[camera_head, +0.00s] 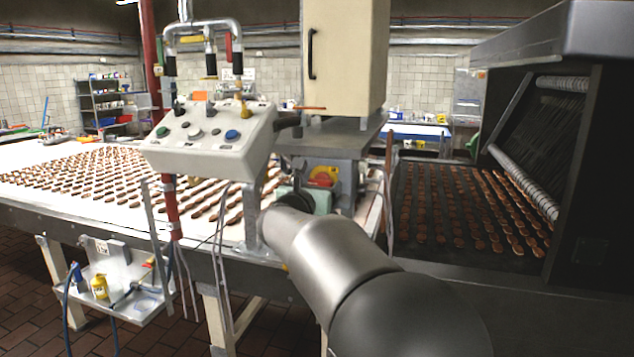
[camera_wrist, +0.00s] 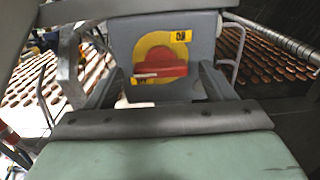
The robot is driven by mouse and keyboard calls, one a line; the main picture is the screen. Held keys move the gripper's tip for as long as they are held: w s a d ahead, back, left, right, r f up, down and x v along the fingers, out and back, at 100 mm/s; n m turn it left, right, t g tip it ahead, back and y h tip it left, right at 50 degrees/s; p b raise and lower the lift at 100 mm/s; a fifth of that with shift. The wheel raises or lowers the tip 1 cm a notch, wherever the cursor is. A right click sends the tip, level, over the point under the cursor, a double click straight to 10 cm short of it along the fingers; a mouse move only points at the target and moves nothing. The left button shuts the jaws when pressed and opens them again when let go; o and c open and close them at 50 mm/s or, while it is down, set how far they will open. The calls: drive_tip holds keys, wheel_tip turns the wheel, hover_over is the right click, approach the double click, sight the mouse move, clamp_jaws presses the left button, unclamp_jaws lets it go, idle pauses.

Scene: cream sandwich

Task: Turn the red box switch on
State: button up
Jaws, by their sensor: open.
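The red switch handle (camera_wrist: 160,72) sits on a yellow round plate (camera_wrist: 158,45) on the front of a grey box (camera_wrist: 203,48). The handle lies about horizontal in the wrist view. In the head view the red switch (camera_head: 322,180) shows just beyond my gripper (camera_head: 302,192), which is partly hidden by my arm. In the wrist view my gripper (camera_wrist: 160,90) is open, with one dark finger on each side of the switch. The fingers look apart from the handle, but I cannot tell the exact depth gap.
A control panel (camera_head: 210,133) with several buttons stands above left of the switch. A conveyor (camera_head: 40,205) with many biscuits runs left, and a dark oven-like machine (camera_head: 590,150) stands right. A cream cabinet (camera_head: 350,60) rises above the switch box.

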drive_tip(key=shift+w, duration=0.2)
drive_tip(key=shift+c, duration=0.3)
drive_tip(key=c, duration=0.9)
